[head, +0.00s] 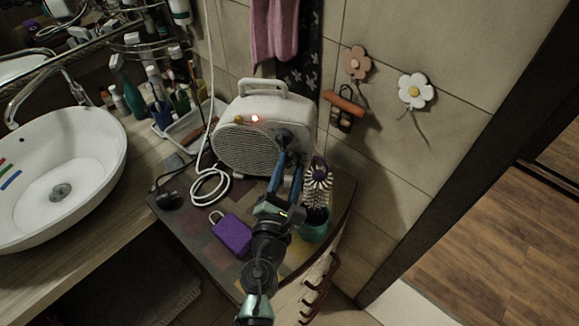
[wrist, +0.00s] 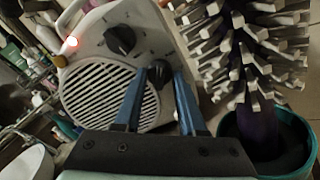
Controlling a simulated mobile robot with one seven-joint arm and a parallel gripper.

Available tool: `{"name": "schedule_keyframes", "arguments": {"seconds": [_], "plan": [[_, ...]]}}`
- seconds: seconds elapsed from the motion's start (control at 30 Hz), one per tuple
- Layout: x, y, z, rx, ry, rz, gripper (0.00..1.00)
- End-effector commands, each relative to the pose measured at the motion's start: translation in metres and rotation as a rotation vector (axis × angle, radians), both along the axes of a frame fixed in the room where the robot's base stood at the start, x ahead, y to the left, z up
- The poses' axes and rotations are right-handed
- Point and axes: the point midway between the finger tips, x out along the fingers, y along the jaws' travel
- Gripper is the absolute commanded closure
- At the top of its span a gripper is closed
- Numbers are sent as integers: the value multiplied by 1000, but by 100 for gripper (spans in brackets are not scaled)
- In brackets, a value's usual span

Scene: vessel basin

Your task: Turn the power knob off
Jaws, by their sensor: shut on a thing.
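A white fan heater (head: 262,98) stands on the corner counter, with a round grille and a lit red lamp (head: 255,118). In the wrist view the heater (wrist: 92,45) shows two black knobs on its front. One knob (wrist: 119,40) is clear of my fingers. The other, the lower knob (wrist: 160,75), sits between my blue fingertips. My gripper (wrist: 160,78) is shut on this lower knob; in the head view my gripper (head: 284,153) reaches the right part of the heater front. I cannot read which knob is the power knob.
A bristled brush (head: 317,182) in a teal holder (head: 314,228) stands close to the right of my gripper. A white cable (head: 210,185) coils before the heater. A sink (head: 60,180) is at left.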

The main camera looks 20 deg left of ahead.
Motion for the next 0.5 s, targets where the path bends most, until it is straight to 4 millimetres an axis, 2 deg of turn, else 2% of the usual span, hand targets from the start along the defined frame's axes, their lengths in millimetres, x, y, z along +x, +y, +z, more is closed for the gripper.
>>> {"name": "schedule_keyframes", "arguments": {"seconds": [0.2,0.5], "plan": [[0,0,0,-186,-32,1,100],[0,0,0,-368,-64,1,100]]}}
